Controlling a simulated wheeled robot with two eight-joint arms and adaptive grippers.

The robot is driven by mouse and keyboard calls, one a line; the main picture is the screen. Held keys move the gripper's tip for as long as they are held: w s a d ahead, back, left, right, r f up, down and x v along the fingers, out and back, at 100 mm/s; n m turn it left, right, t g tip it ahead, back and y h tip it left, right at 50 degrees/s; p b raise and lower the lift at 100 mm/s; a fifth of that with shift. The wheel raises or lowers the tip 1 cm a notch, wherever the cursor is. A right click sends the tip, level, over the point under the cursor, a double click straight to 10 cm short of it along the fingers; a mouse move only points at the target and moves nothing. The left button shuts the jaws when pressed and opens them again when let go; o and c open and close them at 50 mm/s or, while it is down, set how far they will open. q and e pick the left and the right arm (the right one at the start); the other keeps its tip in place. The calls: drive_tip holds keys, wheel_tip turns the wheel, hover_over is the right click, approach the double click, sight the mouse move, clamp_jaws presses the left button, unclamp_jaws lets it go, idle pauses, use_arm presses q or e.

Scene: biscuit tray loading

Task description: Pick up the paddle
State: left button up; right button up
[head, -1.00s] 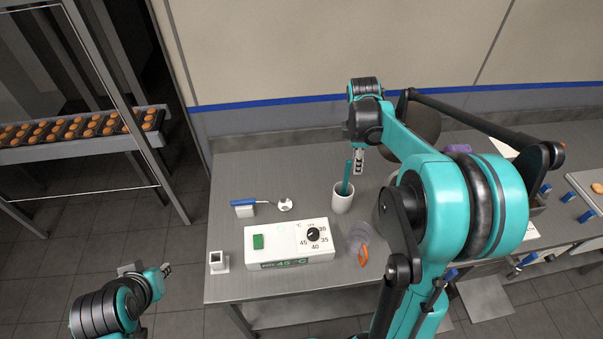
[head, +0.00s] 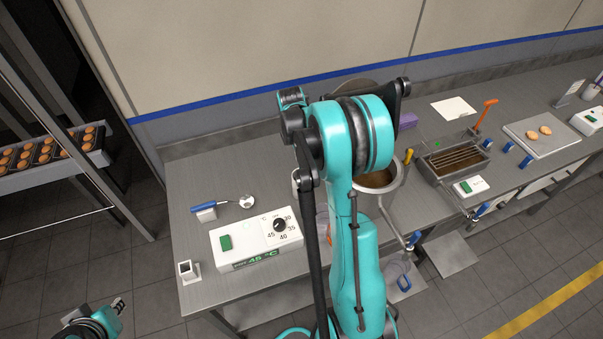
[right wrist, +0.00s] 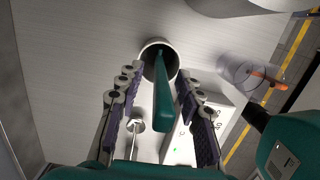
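The paddle's teal handle (right wrist: 163,98) stands in a white round cup (right wrist: 158,52), and its lower end is hidden inside. My right gripper (right wrist: 157,73) is open, with one finger on each side of the handle and a visible gap to both. In the head view my right arm covers the handle and the right gripper; only a sliver of the cup (head: 296,180) shows. My left gripper (head: 118,304) is small at the lower left, away from the table, and its finger opening is unclear.
A white temperature box (head: 250,245), a blue-handled tool (head: 212,206) and a small square holder (head: 188,271) are on the steel table (head: 190,173). A clear jug (right wrist: 235,70) with an orange part stands near the cup. A pot (head: 378,182) is beyond my right arm.

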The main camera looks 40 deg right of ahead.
clamp_jaws()
drive_tip(key=shift+r, duration=0.1)
